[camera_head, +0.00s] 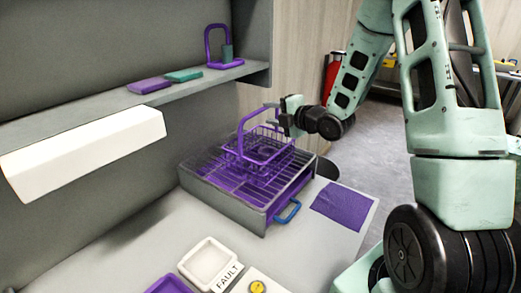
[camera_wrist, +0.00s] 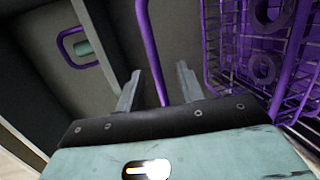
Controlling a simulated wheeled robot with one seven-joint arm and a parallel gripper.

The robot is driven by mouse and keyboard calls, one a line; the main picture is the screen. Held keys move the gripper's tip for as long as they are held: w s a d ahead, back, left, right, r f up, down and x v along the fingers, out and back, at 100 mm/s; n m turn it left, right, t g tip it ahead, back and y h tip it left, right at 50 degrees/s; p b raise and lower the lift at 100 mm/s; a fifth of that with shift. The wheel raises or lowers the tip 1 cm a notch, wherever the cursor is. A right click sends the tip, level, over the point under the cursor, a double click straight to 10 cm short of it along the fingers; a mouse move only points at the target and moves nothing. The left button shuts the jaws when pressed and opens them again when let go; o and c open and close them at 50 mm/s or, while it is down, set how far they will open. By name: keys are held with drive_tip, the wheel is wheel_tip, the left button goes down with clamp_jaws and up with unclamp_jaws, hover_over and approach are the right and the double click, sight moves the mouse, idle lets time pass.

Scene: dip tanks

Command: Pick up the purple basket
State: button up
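The purple wire basket (camera_head: 258,160) stands upright on the grate of the grey tank, with its tall arched handle (camera_head: 240,135) raised. In the wrist view the basket (camera_wrist: 235,55) fills the right side, with ring-shaped parts (camera_wrist: 262,68) in it. My gripper (camera_head: 272,112) is beside the upper part of the handle. In the wrist view its two fingers (camera_wrist: 158,85) are apart, with the purple handle bar (camera_wrist: 149,45) between them and a gap on each side. Whether either finger touches it I cannot tell.
The grey tank (camera_head: 222,203) has a blue handle (camera_head: 288,212) in front. A shelf (camera_head: 100,107) above holds a purple frame (camera_head: 207,45) and two flat blocks. A white box (camera_head: 85,150) juts from the wall.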

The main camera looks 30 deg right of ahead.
sight(263, 110)
drive_tip(key=p+x, duration=0.1)
drive_tip(key=x, duration=0.1)
drive_tip(key=p+x, duration=0.1)
drive_tip(key=r+p+x, duration=0.1)
drive_tip(key=x, duration=0.1)
drive_tip(key=shift+w+f+p, duration=0.1)
drive_tip(key=shift+w+p, duration=0.3)
drive_tip(key=shift+w+a+f, duration=0.1)
drive_tip(key=shift+w+f, duration=0.15)
drive_tip(key=shift+w, duration=0.2)
clamp_jaws()
idle(0.8)
